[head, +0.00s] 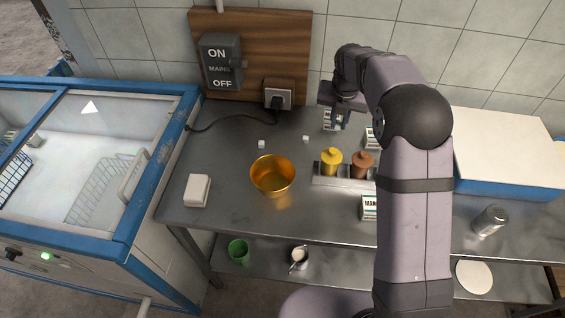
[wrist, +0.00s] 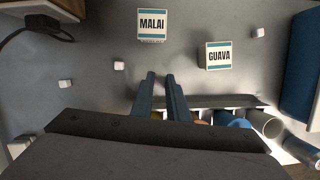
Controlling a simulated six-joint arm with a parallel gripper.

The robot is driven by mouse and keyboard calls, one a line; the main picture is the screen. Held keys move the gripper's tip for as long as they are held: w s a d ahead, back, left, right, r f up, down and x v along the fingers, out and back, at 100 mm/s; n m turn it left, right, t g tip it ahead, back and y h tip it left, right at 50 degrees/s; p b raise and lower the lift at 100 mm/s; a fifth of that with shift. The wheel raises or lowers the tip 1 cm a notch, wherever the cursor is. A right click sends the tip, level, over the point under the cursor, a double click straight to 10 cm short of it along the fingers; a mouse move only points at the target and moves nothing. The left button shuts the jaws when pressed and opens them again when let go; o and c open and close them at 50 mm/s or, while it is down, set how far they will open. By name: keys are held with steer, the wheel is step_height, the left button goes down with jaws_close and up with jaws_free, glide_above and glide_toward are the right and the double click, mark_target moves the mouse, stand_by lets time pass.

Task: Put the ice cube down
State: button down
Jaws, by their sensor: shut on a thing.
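My gripper (head: 340,117) is at the back of the steel counter, above the MALAI card (head: 329,121). In the wrist view its two fingers (wrist: 160,77) are close together with a narrow gap, shut on the ice cube. I cannot make the held cube out clearly between them. Two small white cubes lie apart on the counter to the left, one nearer the bowl (head: 262,144) and one nearer the gripper (head: 306,138). In the wrist view a third white cube (wrist: 258,32) lies beyond the GUAVA card (wrist: 218,56). A golden bowl (head: 273,187) stands empty on the counter.
A rack (head: 324,181) with a yellow jar (head: 331,160) and a brown jar (head: 362,165) stands in front of the gripper. A white block (head: 197,190) lies left of the bowl. A blue-framed freezer (head: 120,246) is at left. The counter around the bowl is mostly clear.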

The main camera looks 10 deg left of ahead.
steer(key=s+a+r+n, duration=0.2)
steer(key=a+r, duration=0.1)
steer(key=a, duration=0.7)
steer(key=m, duration=0.5)
glide_above(277, 179)
steer(key=s, duration=0.1)
steer(key=shift+a+f+h, duration=0.15)
steer(key=shift+f+h, duration=0.05)
steer(key=shift+f, duration=0.45)
steer(key=shift+a+f+h, duration=0.1)
steer(key=shift+f+h, duration=0.1)
steer(key=shift+f, duration=0.45)
steer(key=shift+f+p, duration=1.1)
steer(key=shift+f, duration=3.85)
steer(key=shift+f, duration=0.1)
